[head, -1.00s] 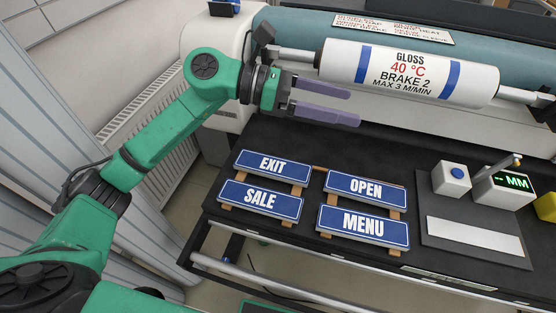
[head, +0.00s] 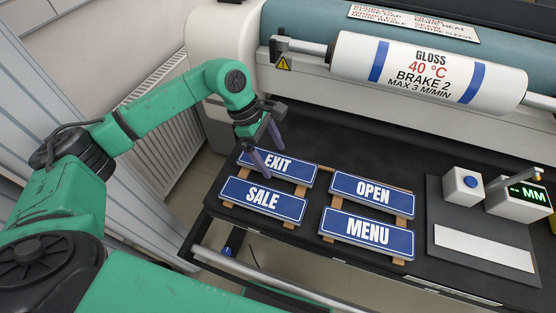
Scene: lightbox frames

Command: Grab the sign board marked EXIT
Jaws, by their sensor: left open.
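The EXIT sign board (head: 294,170) is a blue plate with white letters, lying on wooden strips at the back left of a group of signs. My left gripper (head: 268,158) is open, its purple fingers pointing down at the EXIT sign's left part. One finger shows in front of the sign's left end and the other near its back edge. I cannot tell whether the fingers touch it. The SALE sign (head: 285,206) lies in front, the OPEN sign (head: 346,186) to the right, and the MENU sign (head: 340,226) at front right. My right gripper is not in view.
The signs lie on a black table (head: 410,170). A grey board at right bears a blue-button box (head: 462,187), a green display (head: 527,195) and a white strip (head: 484,247). Behind is a machine with a white GLOSS roll (head: 345,58). A radiator (head: 165,150) stands at left.

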